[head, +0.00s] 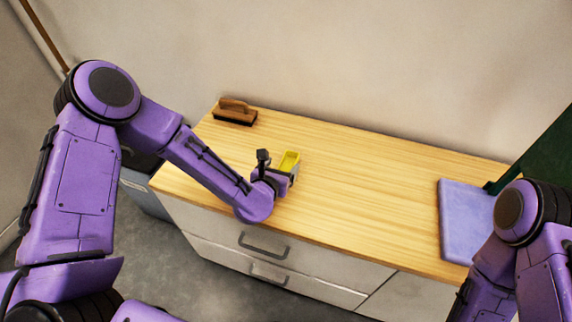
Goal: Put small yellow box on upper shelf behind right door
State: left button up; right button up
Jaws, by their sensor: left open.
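A small yellow box (289,160) sits on the wooden countertop (350,190), left of its middle. It looks open at the top. My left gripper (279,166) is open at the near side of the box, with its fingers spread close to it. I cannot tell whether they touch it. My right arm shows at the lower right, but its gripper is out of view. A pale front panel (408,298) shows below the counter at the right; I cannot tell whether it is the right door. No upper shelf is visible.
A brown wooden brush (235,110) lies at the back left of the counter. A flat lavender pad (464,220) lies at the right, beside a dark green panel (550,155). Grey drawers with handles (264,245) are below. The counter's middle is clear.

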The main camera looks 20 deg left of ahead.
aim_at(293, 156)
pick_arm(q)
jog(key=x, duration=0.3)
jog(key=d+x, duration=0.1)
jog(key=x, duration=0.1)
jog(key=shift+f, duration=0.25)
jog(key=c, duration=1.1)
jog(key=shift+r, duration=0.1)
